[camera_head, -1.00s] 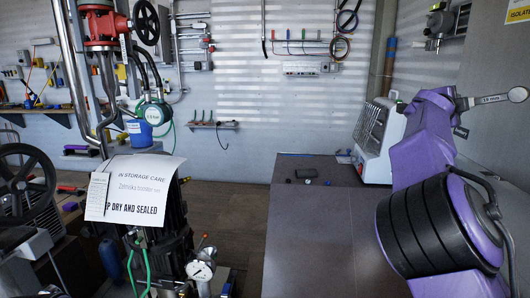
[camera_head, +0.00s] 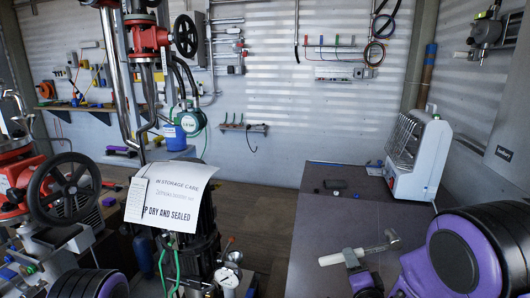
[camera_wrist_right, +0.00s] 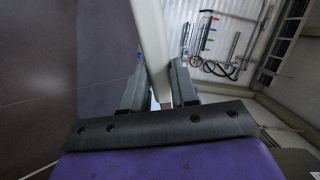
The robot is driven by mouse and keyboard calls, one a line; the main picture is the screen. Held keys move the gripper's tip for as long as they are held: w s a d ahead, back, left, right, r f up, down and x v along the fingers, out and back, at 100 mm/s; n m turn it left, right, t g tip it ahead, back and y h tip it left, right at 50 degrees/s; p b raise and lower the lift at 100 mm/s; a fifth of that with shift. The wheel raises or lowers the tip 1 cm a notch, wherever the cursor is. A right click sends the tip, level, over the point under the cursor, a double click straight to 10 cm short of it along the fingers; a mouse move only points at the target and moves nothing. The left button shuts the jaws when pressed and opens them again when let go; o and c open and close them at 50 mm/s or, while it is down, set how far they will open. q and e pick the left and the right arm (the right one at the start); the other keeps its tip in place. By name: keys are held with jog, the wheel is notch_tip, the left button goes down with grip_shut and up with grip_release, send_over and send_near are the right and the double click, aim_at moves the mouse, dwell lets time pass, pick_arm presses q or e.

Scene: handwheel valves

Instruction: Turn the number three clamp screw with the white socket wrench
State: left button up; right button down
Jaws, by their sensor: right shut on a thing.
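The white socket wrench (camera_head: 342,257) has a white handle and a grey metal shaft with a bent end toward the right. My right gripper (camera_head: 353,260) is shut on the handle and holds it roughly level in front of the dark grey table. In the right wrist view, the white handle (camera_wrist_right: 152,45) runs between the two grey fingers of the right gripper (camera_wrist_right: 158,80). I cannot make out the number three clamp screw in either view. My left gripper is not in view; only a purple and black part of my left arm shows at the bottom left.
A red valve with a black handwheel (camera_head: 64,188) stands at the left; another red valve (camera_head: 148,38) is above. A paper sign (camera_head: 172,198) covers dark equipment beside a gauge (camera_head: 227,277). A white heater (camera_head: 418,155) stands on the table (camera_head: 325,215), whose middle is mostly clear.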

jog(key=s+a, duration=0.1)
jog(key=s, duration=0.1)
jog(key=s+a, duration=0.1)
jog(key=s, duration=0.1)
jog(key=shift+a+r, duration=0.1)
jog(key=shift+a, duration=0.25)
notch_tip(320, 180, up, 13)
jog(key=d+n+h+p, duration=0.1)
jog(key=d+n+p, duration=0.2)
jog(key=p, duration=0.7)
jog(key=s+d+r+g+h+p, duration=0.2)
jog(key=d+r+h+p, duration=0.3)
jog(key=d+r+p, duration=0.4)
jog(key=s+d+r+g+h+p, duration=0.25)
jog(key=d+r+h+p, duration=0.35)
jog(key=d+r, duration=0.4)
jog(key=s+d+r+m+g+h+p, duration=0.1)
jog(key=s+d+r+g+h+p, duration=0.4)
jog(key=s+d+r+g+p, duration=0.65)
jog(key=s+f+n+g+b, duration=0.1)
jog(key=s+f+g+b, duration=0.1)
jog(key=s+g, duration=0.4)
jog(key=s, duration=0.4)
jog(key=shift+s+a+g+b, duration=0.15)
jog(key=shift+s+g+b, duration=0.05)
jog(key=shift+g+b, duration=0.2)
